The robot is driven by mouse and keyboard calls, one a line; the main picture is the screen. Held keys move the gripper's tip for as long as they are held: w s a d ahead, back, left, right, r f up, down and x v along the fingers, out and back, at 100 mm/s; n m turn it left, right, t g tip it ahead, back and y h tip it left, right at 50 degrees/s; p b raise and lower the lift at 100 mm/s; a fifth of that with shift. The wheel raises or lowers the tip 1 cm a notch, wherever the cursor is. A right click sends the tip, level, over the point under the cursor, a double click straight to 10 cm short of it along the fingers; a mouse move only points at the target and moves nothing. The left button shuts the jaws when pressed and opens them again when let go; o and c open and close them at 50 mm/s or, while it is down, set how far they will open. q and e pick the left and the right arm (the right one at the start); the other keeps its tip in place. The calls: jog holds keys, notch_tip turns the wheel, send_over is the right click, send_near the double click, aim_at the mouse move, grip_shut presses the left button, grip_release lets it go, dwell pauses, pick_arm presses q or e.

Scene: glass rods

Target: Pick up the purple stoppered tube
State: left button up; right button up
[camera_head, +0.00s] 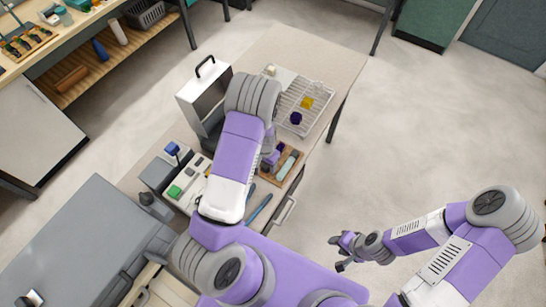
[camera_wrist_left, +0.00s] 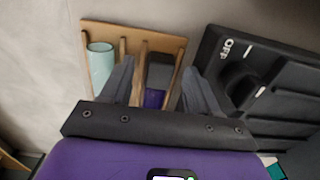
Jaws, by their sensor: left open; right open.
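A wooden rack (camera_head: 296,156) lies on the table just right of my left forearm, and it also shows in the left wrist view (camera_wrist_left: 148,36). A pale teal tube (camera_wrist_left: 101,65) lies in its left slot there. A dark grey piece with a purple end (camera_wrist_left: 154,98) lies in another slot, seen between my left fingers; it looks like the purple stoppered tube, but its lower part is hidden by the gripper. My left gripper (camera_wrist_left: 157,68) is open over the rack, not visibly touching the piece. My right gripper (camera_head: 346,251) is open and empty, over the floor.
A white wire rack (camera_head: 318,92) stands behind, with a yellow piece (camera_head: 307,103) and a dark purple piece (camera_head: 296,118). A black device marked OFF (camera_wrist_left: 270,90) lies close right of the left gripper.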

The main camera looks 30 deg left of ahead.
pick_arm(q)
grip_shut()
